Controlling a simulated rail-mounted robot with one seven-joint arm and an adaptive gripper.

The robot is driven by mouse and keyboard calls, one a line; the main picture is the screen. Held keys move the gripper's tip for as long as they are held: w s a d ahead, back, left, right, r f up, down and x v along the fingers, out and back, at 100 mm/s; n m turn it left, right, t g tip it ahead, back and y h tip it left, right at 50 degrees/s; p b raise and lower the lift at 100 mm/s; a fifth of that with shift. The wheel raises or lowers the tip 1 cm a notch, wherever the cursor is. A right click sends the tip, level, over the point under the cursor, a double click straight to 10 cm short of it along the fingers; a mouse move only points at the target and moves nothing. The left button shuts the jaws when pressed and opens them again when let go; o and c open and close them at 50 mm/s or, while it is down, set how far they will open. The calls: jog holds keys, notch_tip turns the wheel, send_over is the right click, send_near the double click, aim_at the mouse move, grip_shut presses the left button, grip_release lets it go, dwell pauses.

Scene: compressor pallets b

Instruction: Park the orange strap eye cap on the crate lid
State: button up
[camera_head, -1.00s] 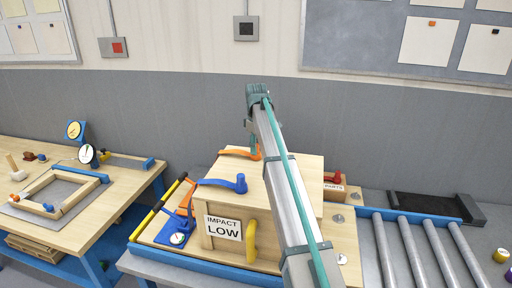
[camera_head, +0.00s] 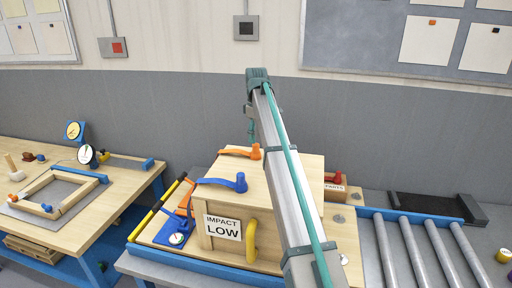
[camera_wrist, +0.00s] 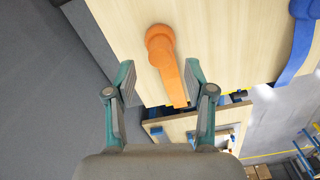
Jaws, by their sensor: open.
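The orange strap eye cap (camera_head: 255,152) stands on the wooden crate lid (camera_head: 285,172), at the right end of its orange strap (camera_head: 234,153), near the far edge. In the wrist view the cap (camera_wrist: 158,36) is round, with the strap (camera_wrist: 174,82) running from it towards the lid's edge. My gripper (camera_wrist: 160,73) is open and empty above the lid. Its fingers are on either side of the strap in the picture, apart from it. In the head view my arm partly hides the gripper.
A blue strap with its cap (camera_head: 241,182) lies on the lid's front part. A yellow handle (camera_head: 251,241) projects from the crate's front. A roller conveyor (camera_head: 415,240) is at right, and a workbench (camera_head: 75,215) is at left.

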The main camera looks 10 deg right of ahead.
aim_at(256, 144)
notch_tip(256, 144, up, 7)
jog(key=shift+b, duration=0.3)
